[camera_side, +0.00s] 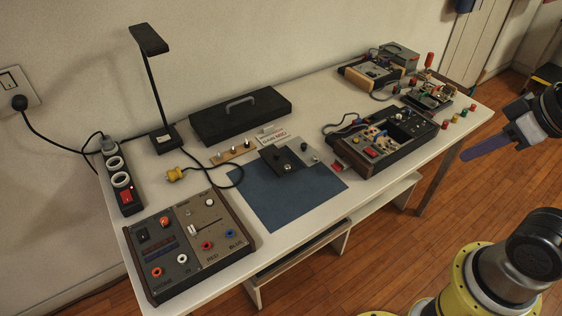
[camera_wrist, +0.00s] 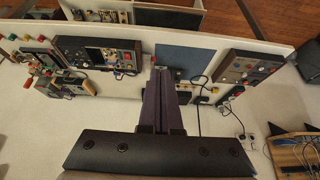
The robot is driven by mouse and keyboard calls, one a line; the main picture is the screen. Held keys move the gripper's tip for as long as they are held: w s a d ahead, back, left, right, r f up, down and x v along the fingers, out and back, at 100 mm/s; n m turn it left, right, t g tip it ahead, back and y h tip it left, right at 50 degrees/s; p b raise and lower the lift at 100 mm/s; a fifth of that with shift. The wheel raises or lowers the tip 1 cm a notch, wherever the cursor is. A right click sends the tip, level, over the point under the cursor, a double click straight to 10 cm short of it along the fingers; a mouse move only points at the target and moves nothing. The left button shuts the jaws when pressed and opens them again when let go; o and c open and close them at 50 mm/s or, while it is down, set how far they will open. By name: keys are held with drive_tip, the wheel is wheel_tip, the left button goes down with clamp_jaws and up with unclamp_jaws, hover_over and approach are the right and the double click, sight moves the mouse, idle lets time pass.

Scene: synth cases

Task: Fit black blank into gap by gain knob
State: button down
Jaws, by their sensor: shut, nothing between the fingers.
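A flat black square plate with a small knob-like point (camera_side: 283,159) lies at the back edge of the blue mat (camera_side: 282,203); it may be the black blank. A wood-sided panel unit (camera_side: 372,148) with knobs and a dark area stands right of the mat; another (camera_side: 190,246) stands at front left. I cannot tell which holds the gain knob or the gap. My gripper (camera_side: 464,157) is shut and empty, off the table's right side; its purple fingers also show in the wrist view (camera_wrist: 160,73).
A black case with a handle (camera_side: 240,116), a lamp (camera_side: 163,138) and a power strip (camera_side: 122,183) stand along the back and left. More electronics (camera_side: 370,72) crowd the far right. Small coloured caps (camera_side: 453,119) lie near the right edge. The mat's front is clear.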

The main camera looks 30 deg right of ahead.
idle(0.4)
drive_tip(key=c, duration=0.7)
unclamp_jaws()
drive_tip(key=shift+o, duration=0.2)
